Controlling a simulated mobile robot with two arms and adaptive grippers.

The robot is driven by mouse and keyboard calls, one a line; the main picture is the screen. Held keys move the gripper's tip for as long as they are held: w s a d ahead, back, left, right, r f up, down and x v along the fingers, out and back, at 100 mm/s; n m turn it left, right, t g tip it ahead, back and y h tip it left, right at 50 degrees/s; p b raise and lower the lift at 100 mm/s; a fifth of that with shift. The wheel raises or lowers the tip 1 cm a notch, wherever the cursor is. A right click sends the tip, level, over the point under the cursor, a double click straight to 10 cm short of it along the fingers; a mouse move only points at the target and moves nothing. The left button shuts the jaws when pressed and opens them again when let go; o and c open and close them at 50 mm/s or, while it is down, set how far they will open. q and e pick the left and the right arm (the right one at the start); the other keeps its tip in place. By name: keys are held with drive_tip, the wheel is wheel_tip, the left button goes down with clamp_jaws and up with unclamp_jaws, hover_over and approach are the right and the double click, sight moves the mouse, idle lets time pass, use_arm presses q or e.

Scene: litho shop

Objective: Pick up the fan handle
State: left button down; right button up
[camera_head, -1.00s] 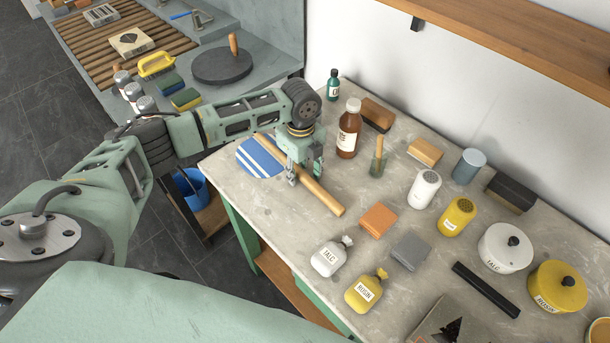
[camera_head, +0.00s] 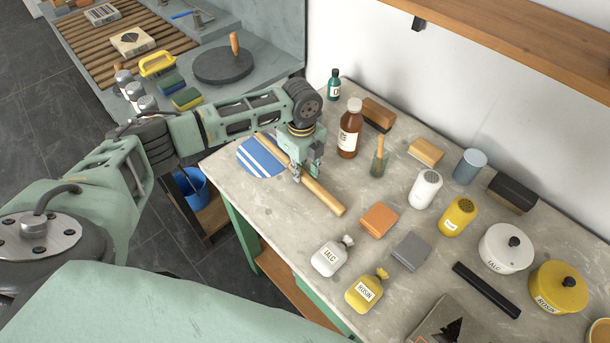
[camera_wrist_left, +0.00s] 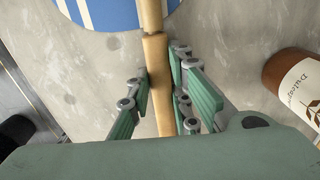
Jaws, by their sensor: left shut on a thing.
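The fan has a round blue-and-white striped head (camera_head: 258,157) and a long wooden handle (camera_head: 325,197), lying on the grey worktable. In the left wrist view the handle (camera_wrist_left: 157,75) runs down between my fingers, with the striped head (camera_wrist_left: 98,12) at the top. My left gripper (camera_head: 303,175) reaches down over the handle near its middle and is shut on it. In the wrist view the left gripper (camera_wrist_left: 160,95) has one finger on each side of the wood; its lower end is hidden by my gripper body. My right gripper is not in view.
A brown bottle (camera_head: 349,130) stands close to the right of the gripper. A brush in a small green jar (camera_head: 379,160), an orange block (camera_head: 379,220) and a white talc bag (camera_head: 330,258) are nearby. A shelf (camera_head: 510,50) juts from the wall above.

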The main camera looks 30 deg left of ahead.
use_arm(q)
drive_tip(key=shift+r, duration=0.1)
drive_tip(key=shift+r, duration=0.3)
drive_tip(key=r, duration=0.1)
drive_tip(key=r+b, duration=0.1)
drive_tip(key=r, duration=0.1)
drive_tip(key=shift+w+d+r+b, duration=0.15)
drive_tip(key=shift+d+r+b, duration=0.1)
drive_tip(key=shift+d+b, duration=0.1)
drive_tip(key=w+d+r+b, duration=0.2)
drive_tip(key=d+r, duration=0.4)
drive_tip(key=d, duration=0.4)
drive_tip(key=shift+w+d+r, duration=0.35)
drive_tip(key=c, duration=2.2)
unclamp_jaws()
clamp_jaws()
